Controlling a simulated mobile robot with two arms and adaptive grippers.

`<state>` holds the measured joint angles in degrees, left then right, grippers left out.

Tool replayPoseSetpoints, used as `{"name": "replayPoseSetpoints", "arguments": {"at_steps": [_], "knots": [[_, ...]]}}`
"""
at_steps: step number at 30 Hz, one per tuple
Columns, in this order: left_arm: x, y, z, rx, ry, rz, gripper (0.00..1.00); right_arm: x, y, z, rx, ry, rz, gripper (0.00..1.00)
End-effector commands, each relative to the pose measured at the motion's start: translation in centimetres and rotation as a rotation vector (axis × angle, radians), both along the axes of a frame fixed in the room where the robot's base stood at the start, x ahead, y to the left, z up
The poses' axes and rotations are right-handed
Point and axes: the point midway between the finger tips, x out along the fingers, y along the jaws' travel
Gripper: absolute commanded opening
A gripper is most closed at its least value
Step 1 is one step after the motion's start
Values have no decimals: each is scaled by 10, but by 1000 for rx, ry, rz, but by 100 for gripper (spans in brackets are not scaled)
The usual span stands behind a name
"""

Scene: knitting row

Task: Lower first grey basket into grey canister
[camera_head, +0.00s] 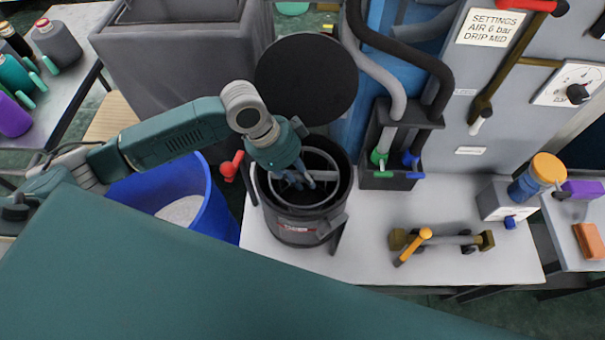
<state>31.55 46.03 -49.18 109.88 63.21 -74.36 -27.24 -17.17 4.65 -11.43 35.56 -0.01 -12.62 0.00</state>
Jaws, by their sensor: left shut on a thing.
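The grey canister (296,231) stands on the white table with its round black lid (306,78) swung up behind it. A grey basket (333,160) shows as a light ring inside the canister's mouth. My left gripper (300,180) reaches down from above into the mouth and is shut on the basket. How deep the basket sits, and its contact with the canister wall, cannot be told. The fingertips are partly hidden by the wrist. My right gripper is not in view.
A blue bin (212,205) stands left of the table. A red-handled lever (230,168) is close to the canister's left. A black holder with hoses (378,178) stands right of it. A yellow-handled valve (412,245) lies on the table.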

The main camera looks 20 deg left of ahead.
Motion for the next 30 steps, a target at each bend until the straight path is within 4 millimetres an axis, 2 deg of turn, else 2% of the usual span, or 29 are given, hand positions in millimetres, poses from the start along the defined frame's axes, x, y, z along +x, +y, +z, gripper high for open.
{"name": "replayPoseSetpoints", "arguments": {"at_steps": [11,12,15,21,22,25,30], "knots": [[0,0,-3,-1,0,0,0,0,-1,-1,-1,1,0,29],[0,0,-3,-1,0,0,20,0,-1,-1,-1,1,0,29],[0,0,-3,-1,0,0,39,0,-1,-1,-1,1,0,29],[0,0,-3,-1,0,0,40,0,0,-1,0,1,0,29],[0,0,-4,0,0,0,42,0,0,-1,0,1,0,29],[0,0,-4,0,0,1,62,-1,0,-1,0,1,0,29],[0,0,-4,0,0,1,63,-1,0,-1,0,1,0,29]]}}
